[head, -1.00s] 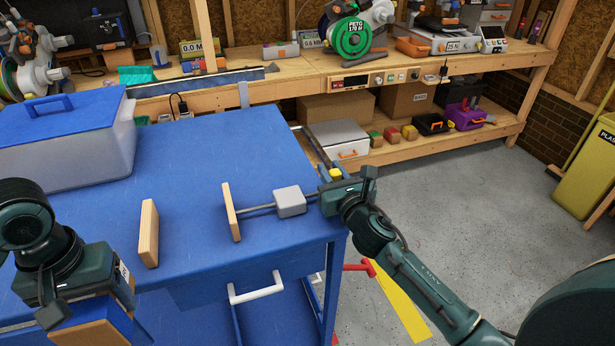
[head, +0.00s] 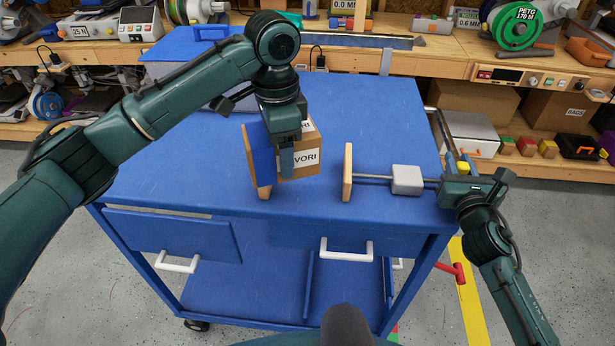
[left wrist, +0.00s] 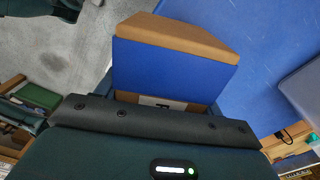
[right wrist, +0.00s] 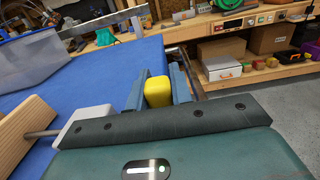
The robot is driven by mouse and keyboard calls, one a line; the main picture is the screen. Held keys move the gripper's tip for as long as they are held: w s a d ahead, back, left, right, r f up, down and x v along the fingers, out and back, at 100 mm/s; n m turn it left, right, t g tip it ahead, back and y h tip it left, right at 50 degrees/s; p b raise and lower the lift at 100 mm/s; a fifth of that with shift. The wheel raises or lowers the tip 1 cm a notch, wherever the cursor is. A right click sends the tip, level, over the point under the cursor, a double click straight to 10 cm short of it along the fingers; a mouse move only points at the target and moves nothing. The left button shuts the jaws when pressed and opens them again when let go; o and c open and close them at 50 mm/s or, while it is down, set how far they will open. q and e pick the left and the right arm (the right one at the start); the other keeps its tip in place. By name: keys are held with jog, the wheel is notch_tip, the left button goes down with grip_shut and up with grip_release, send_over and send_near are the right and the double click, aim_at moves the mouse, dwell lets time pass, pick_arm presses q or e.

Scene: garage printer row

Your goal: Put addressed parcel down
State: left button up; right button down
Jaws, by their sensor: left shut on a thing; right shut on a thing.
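My right gripper (head: 463,174) is shut on a yellow knob (right wrist: 158,92).
A lidded bin (right wrist: 50,52) stands at the back of the cart, partly behind my left arm in the head view. The cart has drawers with white handles (head: 346,250). A wooden workbench (head: 440,66) runs behind. The cart's front left top is clear.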

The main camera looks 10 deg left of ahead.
pick_arm(q)
jog(key=w+d+m, duration=0.1)
jog(key=w, duration=0.1)
jog(key=w+d+r+m, duration=0.1)
jog(key=m, duration=0.1)
jog(key=w+d+r+m, duration=0.1)
jog(key=w+d, duration=0.1)
jog(key=shift+w+m, duration=0.3)
notch_tip(320, 180, down, 10)
jog(key=shift+r, duration=0.15)
jog(key=o, duration=1.2)
notch_tip(320, 180, up, 12)
